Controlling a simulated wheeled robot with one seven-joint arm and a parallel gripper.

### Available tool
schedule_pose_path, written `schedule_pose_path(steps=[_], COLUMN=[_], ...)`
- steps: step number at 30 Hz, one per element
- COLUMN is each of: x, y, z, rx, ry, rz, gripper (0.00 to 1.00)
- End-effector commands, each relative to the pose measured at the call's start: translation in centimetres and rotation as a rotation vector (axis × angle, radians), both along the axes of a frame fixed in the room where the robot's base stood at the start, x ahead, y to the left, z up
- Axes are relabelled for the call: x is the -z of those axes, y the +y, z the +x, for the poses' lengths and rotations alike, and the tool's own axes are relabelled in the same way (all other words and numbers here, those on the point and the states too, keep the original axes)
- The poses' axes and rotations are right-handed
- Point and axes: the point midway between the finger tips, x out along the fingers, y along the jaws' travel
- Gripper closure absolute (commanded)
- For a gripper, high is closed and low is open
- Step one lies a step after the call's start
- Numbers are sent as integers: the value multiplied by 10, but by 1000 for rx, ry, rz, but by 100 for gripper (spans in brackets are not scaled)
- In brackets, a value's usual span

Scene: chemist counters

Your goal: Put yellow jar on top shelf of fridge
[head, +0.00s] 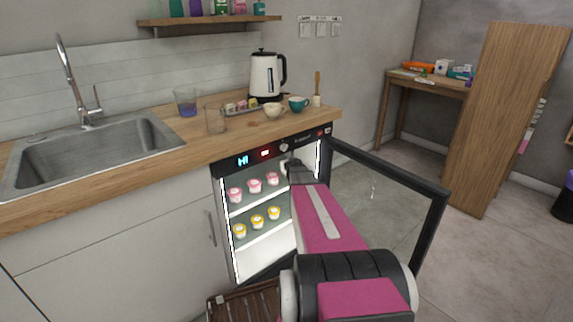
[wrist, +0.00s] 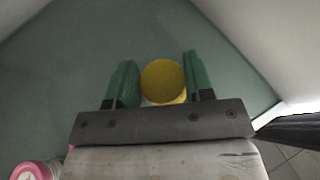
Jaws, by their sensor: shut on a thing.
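My gripper (wrist: 161,82) is shut on a yellow jar (wrist: 162,80), whose round yellow lid shows between the two green fingers in the wrist view. The greenish top shelf (wrist: 70,85) spreads out beneath it; I cannot tell whether the jar touches the shelf. In the head view, my arm reaches through the open front of the fridge (head: 300,142), at the right end of the top compartment. The held jar is mostly hidden there. Pink-lidded jars (head: 255,186) stand on the top shelf, left of my gripper. Yellow-lidded jars (head: 257,221) stand on the shelf below.
The fridge door (head: 433,225) stands wide open to the right of my arm. A pink jar (wrist: 35,170) sits at the lower left of the wrist view. Above, the wooden counter (head: 180,140) holds a kettle (head: 265,76), cups and glasses.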

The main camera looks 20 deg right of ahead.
Motion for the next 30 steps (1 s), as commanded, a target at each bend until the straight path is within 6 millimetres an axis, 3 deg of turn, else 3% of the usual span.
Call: schedule_pose_path(steps=[1,2,4,16,30], x=[2,2,2,-2,-7], y=[0,0,0,0,10], z=[0,0,0,-2,-93], rx=[0,0,0,0,0], ry=[0,0,0,0,1], rz=[0,-1,-1,-1,0], gripper=[80,49,27,27,27])
